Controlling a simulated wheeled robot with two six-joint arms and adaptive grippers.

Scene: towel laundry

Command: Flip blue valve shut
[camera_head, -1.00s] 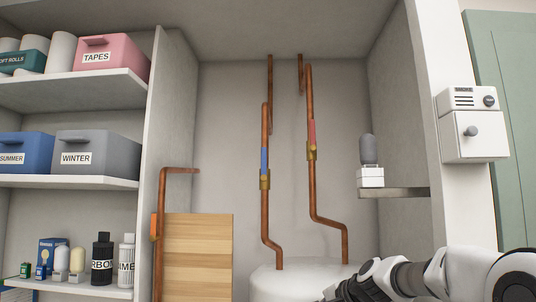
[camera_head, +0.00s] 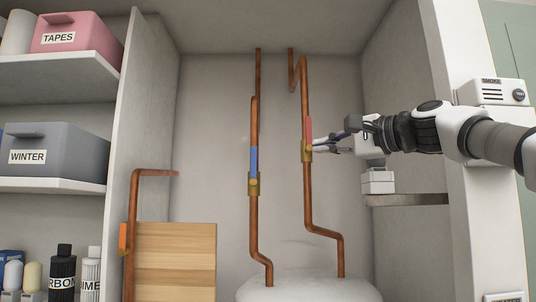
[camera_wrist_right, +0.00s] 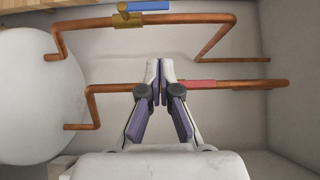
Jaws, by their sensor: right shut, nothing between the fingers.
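The blue valve handle (camera_head: 254,162) points up along the left copper pipe, above its brass body (camera_head: 253,185). In the right wrist view the blue handle (camera_wrist_right: 148,6) lies parallel to its pipe at the top edge, beside the brass body (camera_wrist_right: 127,20). My right gripper (camera_head: 319,145) is shut and empty, reaching in from the right beside the red-handled valve (camera_head: 308,130). It is to the right of the blue valve and apart from it. In the wrist view the shut fingertips (camera_wrist_right: 160,68) overlap the red valve's pipe; contact cannot be told. My left gripper is not in view.
The red handle (camera_wrist_right: 200,84) runs along the nearer pipe in the wrist view. A white tank (camera_head: 300,290) stands below the pipes. A small shelf (camera_head: 405,199) is under my right forearm. A wooden board (camera_head: 175,260) leans at left. Open space lies between the two pipes.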

